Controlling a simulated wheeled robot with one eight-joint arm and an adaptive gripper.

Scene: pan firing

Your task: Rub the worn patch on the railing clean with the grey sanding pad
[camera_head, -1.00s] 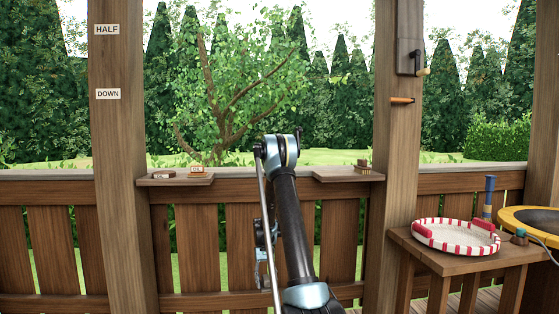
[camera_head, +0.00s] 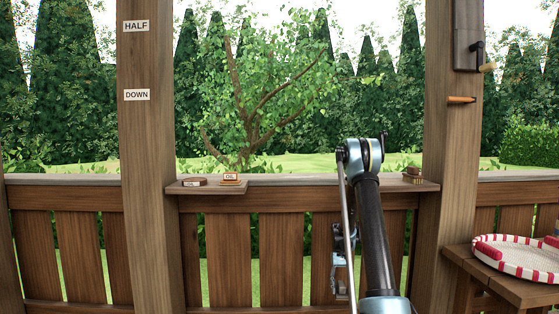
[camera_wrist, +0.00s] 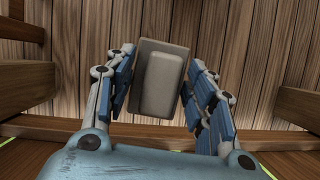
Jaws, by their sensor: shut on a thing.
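The grey sanding pad (camera_wrist: 162,85) is a pale block on a darker backing, between the fingers of my gripper (camera_wrist: 160,92) in the wrist view. The blue-padded fingers are shut on its two sides. In the head view my arm hangs in front of the railing (camera_head: 300,200), and my gripper (camera_head: 342,265) is partly hidden low beside the arm. The pad cannot be made out there. I cannot make out a worn patch on the railing. My arm covers part of the railing's right section.
A left ledge (camera_head: 205,190) holds a small dark block (camera_head: 194,182) and an OIL-labelled item (camera_head: 231,180). Small items (camera_head: 413,176) sit on the right ledge. Posts (camera_head: 150,220) stand at both sides.

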